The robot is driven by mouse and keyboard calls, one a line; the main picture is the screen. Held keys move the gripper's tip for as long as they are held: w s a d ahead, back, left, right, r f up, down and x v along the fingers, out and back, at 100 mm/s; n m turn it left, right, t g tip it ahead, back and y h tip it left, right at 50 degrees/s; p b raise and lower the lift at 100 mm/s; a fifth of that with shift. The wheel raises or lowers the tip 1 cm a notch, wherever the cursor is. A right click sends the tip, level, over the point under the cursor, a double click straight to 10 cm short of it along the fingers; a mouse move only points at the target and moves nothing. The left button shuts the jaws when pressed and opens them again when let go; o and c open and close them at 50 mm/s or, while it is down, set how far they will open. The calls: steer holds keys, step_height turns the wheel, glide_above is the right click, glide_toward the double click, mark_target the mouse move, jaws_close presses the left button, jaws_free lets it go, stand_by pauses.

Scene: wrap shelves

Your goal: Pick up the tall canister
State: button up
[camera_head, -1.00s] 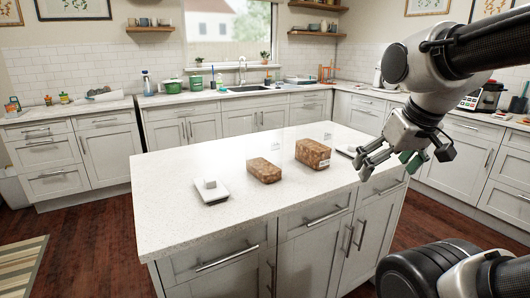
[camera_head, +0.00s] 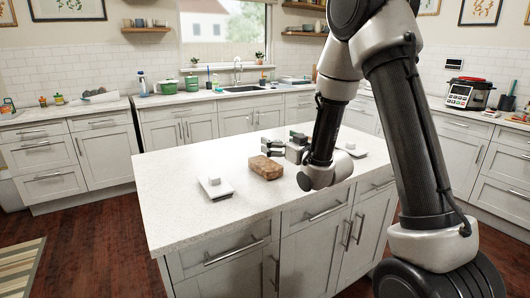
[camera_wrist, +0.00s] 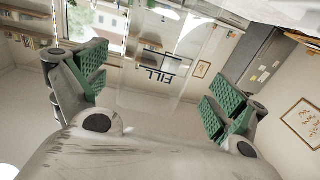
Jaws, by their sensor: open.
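In the wrist view, a clear, see-through body, seemingly the canister, carries a printed label reading FILL (camera_wrist: 160,62), seen upside down. It shows between the two green-padded fingers of my gripper (camera_wrist: 156,85). The fingers are open and spread wide. I cannot tell how far the clear body is from the pads. In the head view my gripper (camera_head: 278,147) is low over the far side of the white island, just behind a brown block. I cannot make out the clear canister's outline there; my arm and gripper cover part of that area.
The brown block (camera_head: 266,167) lies on the island countertop (camera_head: 180,215). A white flat device (camera_head: 216,190) sits left of it, and another (camera_head: 352,151) sits right of my arm. The island's left end is clear. Counters with pots line the back wall.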

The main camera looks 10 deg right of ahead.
steer(key=x, duration=0.6)
steer(key=shift+w+d, duration=0.15)
steer(key=shift+w, duration=0.15)
steer(key=shift+r, duration=0.1)
steer(key=c, duration=1.9)
